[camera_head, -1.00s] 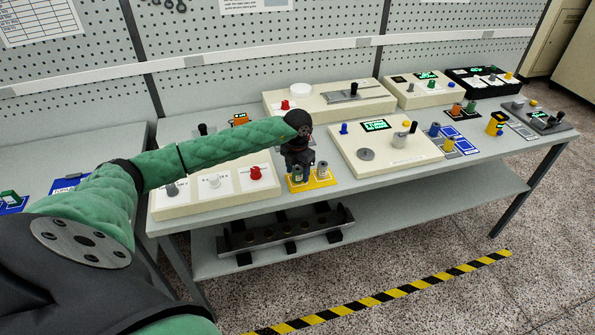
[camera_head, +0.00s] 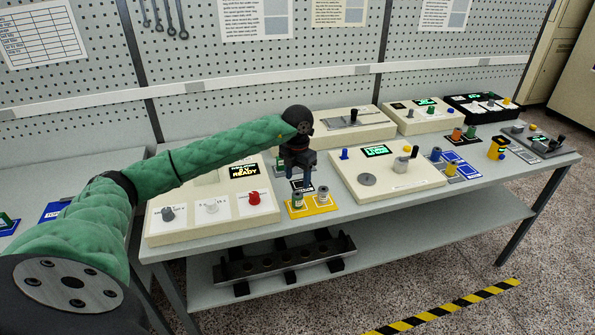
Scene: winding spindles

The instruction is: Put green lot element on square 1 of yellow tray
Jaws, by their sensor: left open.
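The yellow tray (camera_head: 311,211) lies on the bench between two cream consoles. Two small grey and green cylinders stand upright on it: a left one (camera_head: 297,200) and a right one (camera_head: 322,195). I cannot tell for sure which is the green lot element, or read the square numbers. My left gripper (camera_head: 299,178) is open and points down just above and behind the tray, its fingers apart from both cylinders. Nothing shows between the fingers. My right gripper is not in view.
The left console (camera_head: 212,222) has grey, white and red knobs and a lit READY display. The right console (camera_head: 388,182) stands close to the tray. A blue tray (camera_head: 464,167) with small parts lies further right. A pegboard wall stands behind.

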